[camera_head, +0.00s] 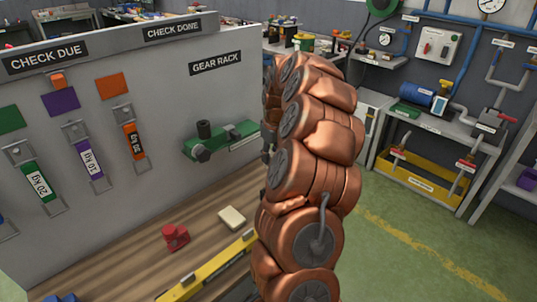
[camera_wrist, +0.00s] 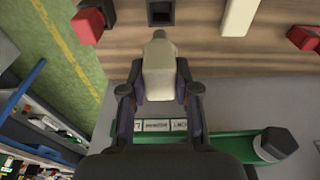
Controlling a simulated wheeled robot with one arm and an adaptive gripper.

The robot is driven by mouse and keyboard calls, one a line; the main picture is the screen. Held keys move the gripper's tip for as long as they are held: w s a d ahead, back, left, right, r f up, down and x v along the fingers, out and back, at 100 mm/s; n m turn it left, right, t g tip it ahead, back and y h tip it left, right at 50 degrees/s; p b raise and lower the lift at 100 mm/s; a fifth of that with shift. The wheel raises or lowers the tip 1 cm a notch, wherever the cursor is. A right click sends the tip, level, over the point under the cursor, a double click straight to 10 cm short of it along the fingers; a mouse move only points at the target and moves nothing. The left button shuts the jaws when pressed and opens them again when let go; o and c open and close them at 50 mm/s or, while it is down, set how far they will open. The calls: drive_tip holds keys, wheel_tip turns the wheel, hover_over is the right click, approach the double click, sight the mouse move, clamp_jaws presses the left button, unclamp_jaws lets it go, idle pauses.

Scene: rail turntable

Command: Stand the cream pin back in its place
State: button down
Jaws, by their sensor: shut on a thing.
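My gripper (camera_wrist: 160,76) is shut on the cream pin (camera_wrist: 159,60) in the wrist view, with a finger on each side of it. The pin is a cream block with a narrower grey end that points toward the top of the picture. A dark square fixture (camera_wrist: 161,12) with a black middle lies on the wooden surface just beyond that end. The pin looks apart from it, but the height between them is hard to tell. In the head view my arm hides the gripper and the held pin.
A second cream block (camera_head: 232,217) and a red piece (camera_head: 175,237) stand on the wooden bench (camera_head: 140,262). A yellow bar (camera_head: 210,268) lies along its front. A green gear rack (camera_head: 222,140) sits on the grey panel (camera_head: 215,95). Another red piece (camera_wrist: 88,23) is left of the fixture.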

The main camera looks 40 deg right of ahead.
drive_tip(key=shift+w+a, duration=0.1)
drive_tip(key=shift+a, duration=0.05)
drive_tip(key=shift+f+b, duration=0.15)
drive_tip(key=shift+b, duration=0.35)
drive_tip(key=shift+f+b, duration=1.4)
drive_tip(key=shift+f, duration=1.3)
drive_tip(key=shift+b, duration=0.75)
drive_tip(key=shift+f+b, duration=1.35)
drive_tip(key=shift+f, duration=1.45)
drive_tip(key=c, duration=0.8)
unclamp_jaws()
drive_tip(key=shift+o, duration=0.2)
drive_tip(key=shift+r, duration=0.1)
